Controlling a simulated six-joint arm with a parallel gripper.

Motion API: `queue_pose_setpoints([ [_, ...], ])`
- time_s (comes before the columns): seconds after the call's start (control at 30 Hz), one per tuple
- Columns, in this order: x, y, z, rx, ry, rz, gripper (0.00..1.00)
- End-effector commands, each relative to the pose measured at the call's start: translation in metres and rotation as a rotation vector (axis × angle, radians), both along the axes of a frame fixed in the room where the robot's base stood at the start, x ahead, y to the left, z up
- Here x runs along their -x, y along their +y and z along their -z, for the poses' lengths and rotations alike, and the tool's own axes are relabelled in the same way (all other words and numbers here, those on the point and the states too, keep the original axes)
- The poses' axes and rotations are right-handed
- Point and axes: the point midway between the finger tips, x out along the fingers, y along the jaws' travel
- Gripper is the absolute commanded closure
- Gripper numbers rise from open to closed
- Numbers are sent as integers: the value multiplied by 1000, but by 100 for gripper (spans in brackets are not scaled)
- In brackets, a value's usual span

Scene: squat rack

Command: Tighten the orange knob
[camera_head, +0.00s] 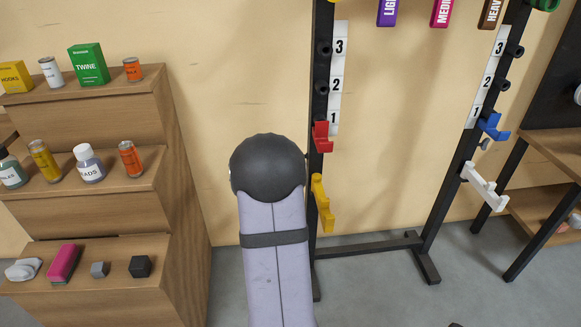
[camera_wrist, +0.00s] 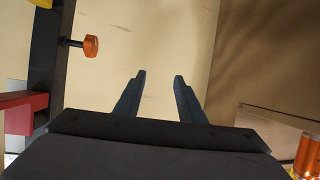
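The orange knob (camera_wrist: 91,46) shows in the wrist view at the upper left. It sits on the end of a dark stem that sticks out sideways from a black rack post (camera_wrist: 48,55). My gripper (camera_wrist: 160,78) is open and empty, its two dark fingers apart and pointing up in the wrist view. The knob is to the left of and beyond the fingertips, not touching them. In the head view my arm covers the area left of the near post (camera_head: 321,70), and neither the knob nor the gripper can be made out there.
Red (camera_head: 320,137) and yellow (camera_head: 322,203) hooks sit on the near post; blue (camera_head: 493,126) and white (camera_head: 484,187) ones on the far post. The red hook also shows in the wrist view (camera_wrist: 20,118). A stepped wooden shelf (camera_head: 90,215) with cans and boxes stands at left.

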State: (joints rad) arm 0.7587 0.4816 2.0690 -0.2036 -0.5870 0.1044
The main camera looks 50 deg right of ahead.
Motion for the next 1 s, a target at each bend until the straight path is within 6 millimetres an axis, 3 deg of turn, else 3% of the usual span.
queue_pose_setpoints([
  [0.03,8,-25,25,29,-43,31,64],
  [0.2,31,-87,38,137,-187,100,64],
  [0.33,49,-115,41,201,-262,131,64],
  [0.47,60,-130,41,237,-303,148,64],
  [0.63,63,-134,39,250,-317,151,64],
  [1.0,48,-148,39,248,-316,150,64],
])
